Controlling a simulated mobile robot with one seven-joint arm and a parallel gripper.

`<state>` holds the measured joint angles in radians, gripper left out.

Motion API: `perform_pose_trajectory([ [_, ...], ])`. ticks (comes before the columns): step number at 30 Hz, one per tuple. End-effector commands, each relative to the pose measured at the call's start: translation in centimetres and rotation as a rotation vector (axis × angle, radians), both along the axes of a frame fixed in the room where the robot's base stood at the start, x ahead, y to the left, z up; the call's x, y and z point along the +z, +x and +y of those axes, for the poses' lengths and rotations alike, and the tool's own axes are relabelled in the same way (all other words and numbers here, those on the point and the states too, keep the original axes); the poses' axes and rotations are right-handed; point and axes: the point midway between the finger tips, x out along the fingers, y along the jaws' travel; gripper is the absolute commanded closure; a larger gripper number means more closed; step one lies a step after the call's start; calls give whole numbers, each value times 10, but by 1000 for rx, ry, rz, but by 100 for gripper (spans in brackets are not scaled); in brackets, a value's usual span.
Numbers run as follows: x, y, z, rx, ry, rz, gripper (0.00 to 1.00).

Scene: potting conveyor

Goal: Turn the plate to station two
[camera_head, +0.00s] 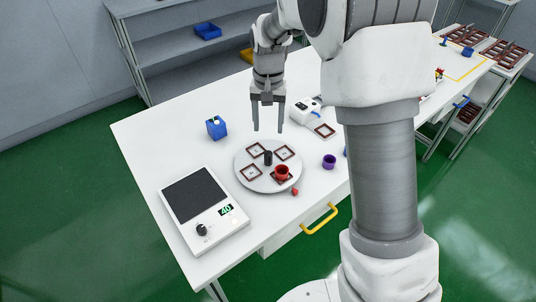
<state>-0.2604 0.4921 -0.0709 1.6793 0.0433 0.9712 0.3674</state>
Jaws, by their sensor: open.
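The round grey plate (254,183) lies on the white table. It carries several dark red square frames with white centres, the stations. A dark upright knob (268,158) stands near its middle. A red pot (282,173) sits on the square at the plate's front right. My gripper (268,130) points down above the far side of the plate, with its two fingers apart and nothing between them. It appears clear of the knob, though the exact height is hard to judge. The numbers on the stations are too small to read.
A device with a dark top and green display reading 40 (226,210) stands left of the plate. A blue container (216,128), a white device (304,110), a purple cup (329,161) and a small red piece (295,191) surround it. The table's far left is clear.

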Motion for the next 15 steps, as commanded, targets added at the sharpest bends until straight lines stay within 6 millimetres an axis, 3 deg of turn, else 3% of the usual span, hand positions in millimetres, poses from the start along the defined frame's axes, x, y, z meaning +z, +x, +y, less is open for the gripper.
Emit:
perform_pose_trajectory([
  [6,-51,-1,0,0,-1,4,38],
  [15,-106,-1,0,0,-1,2,38],
])
